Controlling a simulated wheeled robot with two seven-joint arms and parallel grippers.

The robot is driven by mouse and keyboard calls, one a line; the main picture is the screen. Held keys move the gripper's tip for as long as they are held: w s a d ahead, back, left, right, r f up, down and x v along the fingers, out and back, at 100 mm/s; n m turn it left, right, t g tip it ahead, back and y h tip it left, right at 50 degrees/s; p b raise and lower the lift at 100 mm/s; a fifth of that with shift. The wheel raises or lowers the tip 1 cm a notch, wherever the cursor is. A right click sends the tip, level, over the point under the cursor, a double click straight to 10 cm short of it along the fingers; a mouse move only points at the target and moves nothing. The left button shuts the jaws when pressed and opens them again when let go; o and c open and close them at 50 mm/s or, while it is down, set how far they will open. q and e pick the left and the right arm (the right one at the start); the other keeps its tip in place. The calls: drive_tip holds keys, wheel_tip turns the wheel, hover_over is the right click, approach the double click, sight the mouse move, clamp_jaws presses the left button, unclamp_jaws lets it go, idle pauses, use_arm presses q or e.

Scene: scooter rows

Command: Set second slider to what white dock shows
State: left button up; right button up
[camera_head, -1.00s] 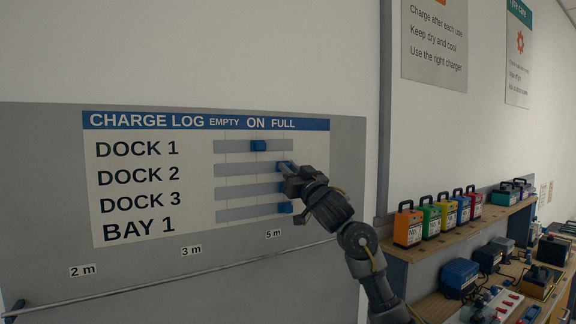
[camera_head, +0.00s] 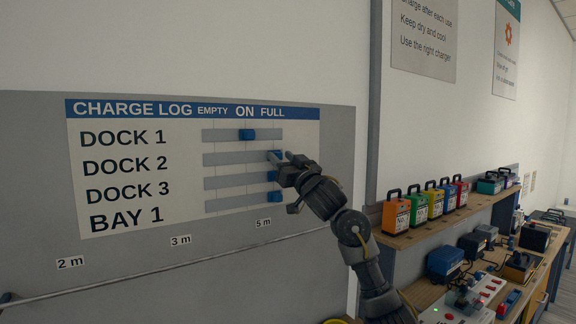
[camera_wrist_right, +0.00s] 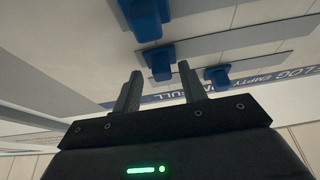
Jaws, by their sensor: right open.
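The charge log board (camera_head: 140,225) has several rows with slider tracks. The second slider's blue knob (camera_head: 274,154), in the DOCK 2 row, stands at the right end, under FULL. My right gripper (camera_head: 287,160) is open at this knob. In the right wrist view, the second knob (camera_wrist_right: 160,62) lies just beyond and between the open fingers (camera_wrist_right: 160,88); I cannot tell whether they touch it. The first knob (camera_head: 246,135) stands under ON. The third (camera_head: 272,176) and fourth (camera_head: 274,197) knobs are near the right end. I cannot clearly identify the white dock. My left gripper is out of view.
A shelf (camera_head: 415,235) at right carries a row of coloured battery boxes (camera_head: 396,213). Below it, a bench holds blue and dark units and a white panel with red switches (camera_head: 490,288). A rail runs below the board.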

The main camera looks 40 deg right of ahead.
drive_tip(key=b+v, duration=0.3)
drive_tip(key=v, duration=0.7)
drive_tip(key=shift+s+d, duration=0.15)
drive_tip(key=shift+s, duration=0.15)
